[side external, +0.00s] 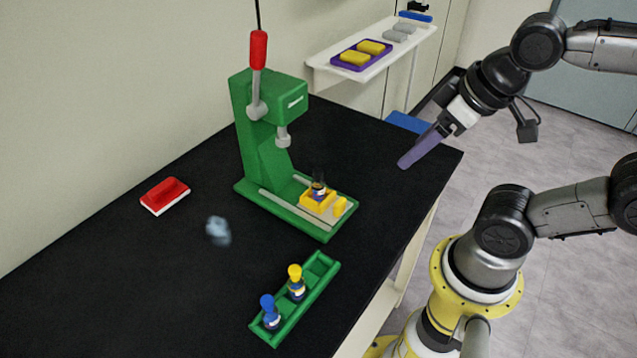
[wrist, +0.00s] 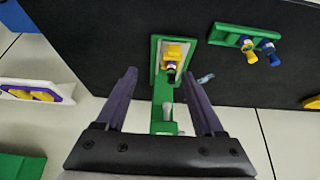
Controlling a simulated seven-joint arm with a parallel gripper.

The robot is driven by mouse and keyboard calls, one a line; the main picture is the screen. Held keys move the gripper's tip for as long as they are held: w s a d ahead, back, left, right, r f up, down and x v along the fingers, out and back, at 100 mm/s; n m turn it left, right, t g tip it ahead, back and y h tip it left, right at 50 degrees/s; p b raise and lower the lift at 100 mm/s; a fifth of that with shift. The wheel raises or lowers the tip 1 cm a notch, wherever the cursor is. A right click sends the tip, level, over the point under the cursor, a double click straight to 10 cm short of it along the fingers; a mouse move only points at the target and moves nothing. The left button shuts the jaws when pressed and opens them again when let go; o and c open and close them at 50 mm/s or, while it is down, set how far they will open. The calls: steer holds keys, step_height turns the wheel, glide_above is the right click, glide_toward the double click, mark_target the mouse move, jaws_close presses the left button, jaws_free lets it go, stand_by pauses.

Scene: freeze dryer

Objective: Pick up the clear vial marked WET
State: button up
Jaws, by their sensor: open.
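A small clear vial (side external: 319,188) with a dark band and a pale label stands upright in a yellow holder (side external: 318,208) on the green press (side external: 258,150). In the wrist view the vial (wrist: 171,74) shows at the yellow holder (wrist: 178,50), between and beyond my fingers. Two more vials, one blue-topped (side external: 268,309) and one yellow-topped (side external: 296,284), stand in a green rack (side external: 318,268). The label writing is too small to read, so I cannot confirm which says WET. My gripper (side external: 405,163) is open and empty, above the table's right side, apart from every vial.
The press has a red-handled lever (side external: 258,52) and a head overhanging its base. A red and white tray (side external: 165,196) and a blurred pale blue object (side external: 218,230) lie on the black table (side external: 130,270). A wall shelf (side external: 335,72) holds a purple tray with yellow blocks.

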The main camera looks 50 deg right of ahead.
stand_by(0.8)
step_height(320, 180, up, 4)
steer(key=w+n, duration=0.3)
steer(key=n, duration=0.3)
steer(key=n+g, duration=0.6)
steer(key=n, duration=0.1)
glide_above(318, 170)
step_height(318, 170, down, 4)
steer(key=shift+n, duration=0.3)
step_height(318, 170, down, 14)
steer(key=shift+r, duration=0.2)
jaws_close()
